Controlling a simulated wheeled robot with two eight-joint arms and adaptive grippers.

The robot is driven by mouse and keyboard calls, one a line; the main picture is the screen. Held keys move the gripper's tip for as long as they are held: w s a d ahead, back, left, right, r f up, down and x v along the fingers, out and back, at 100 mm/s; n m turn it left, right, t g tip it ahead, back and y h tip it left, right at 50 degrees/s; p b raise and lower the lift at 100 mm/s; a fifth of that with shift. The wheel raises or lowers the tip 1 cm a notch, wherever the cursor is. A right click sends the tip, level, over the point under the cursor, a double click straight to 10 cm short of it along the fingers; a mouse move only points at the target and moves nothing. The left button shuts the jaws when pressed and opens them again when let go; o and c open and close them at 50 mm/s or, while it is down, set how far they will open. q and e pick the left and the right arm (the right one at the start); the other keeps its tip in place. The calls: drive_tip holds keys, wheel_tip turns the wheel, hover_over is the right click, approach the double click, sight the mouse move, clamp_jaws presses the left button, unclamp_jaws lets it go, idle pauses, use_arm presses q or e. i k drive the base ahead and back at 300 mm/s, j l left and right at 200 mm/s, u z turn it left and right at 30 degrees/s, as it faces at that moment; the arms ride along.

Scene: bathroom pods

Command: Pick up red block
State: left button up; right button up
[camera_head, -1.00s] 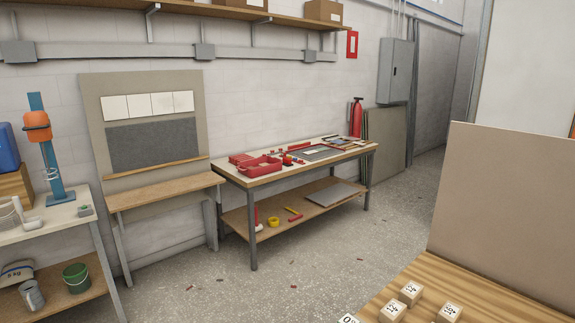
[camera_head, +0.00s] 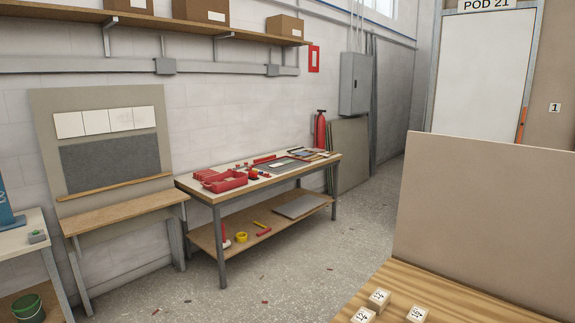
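No thing in view is clearly a lone red block. Several small red items lie on the workbench (camera_head: 262,178) against the wall, but they are too small to tell their shapes. A red open tray (camera_head: 224,182) sits at the bench's left end, with a red item (camera_head: 253,173) just right of it. A long red piece (camera_head: 265,159) lies near the back edge. Neither of my grippers is in view.
A wooden table (camera_head: 400,280) at lower right holds a few pale printed cubes (camera_head: 378,299) before an upright tan panel (camera_head: 480,220). A green bucket (camera_head: 28,308) is at lower left. A fire extinguisher (camera_head: 320,135) hangs beyond the bench. Speckled floor between is mostly open.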

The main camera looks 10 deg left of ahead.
sight(253, 176)
drive_tip(key=i+j+u, duration=0.25)
drive_tip(key=j, duration=0.15)
drive_tip(key=i+j+u, duration=0.1)
drive_tip(key=j+u, duration=0.15)
drive_tip(key=j, duration=0.15)
drive_tip(key=i+j+u, duration=0.5)
drive_tip(key=i+j, duration=0.15)
drive_tip(key=i+j+u, duration=0.25)
drive_tip(key=i+z, duration=0.45)
drive_tip(key=i+j+z, duration=0.35)
drive_tip(key=i+z, duration=0.15)
drive_tip(key=i, duration=0.15)
drive_tip(key=i+l+z, duration=0.2)
drive_tip(key=i+z, duration=0.3)
drive_tip(key=i, duration=0.3)
drive_tip(key=i+j+z, duration=0.15)
drive_tip(key=i+z, duration=0.3)
drive_tip(key=i, duration=0.4)
drive_tip(key=i+u, duration=0.15)
drive_tip(key=i, duration=0.35)
drive_tip(key=i+l+u, duration=0.2)
drive_tip(key=i, duration=0.35)
drive_tip(key=i+u, duration=0.15)
drive_tip(key=i, duration=0.35)
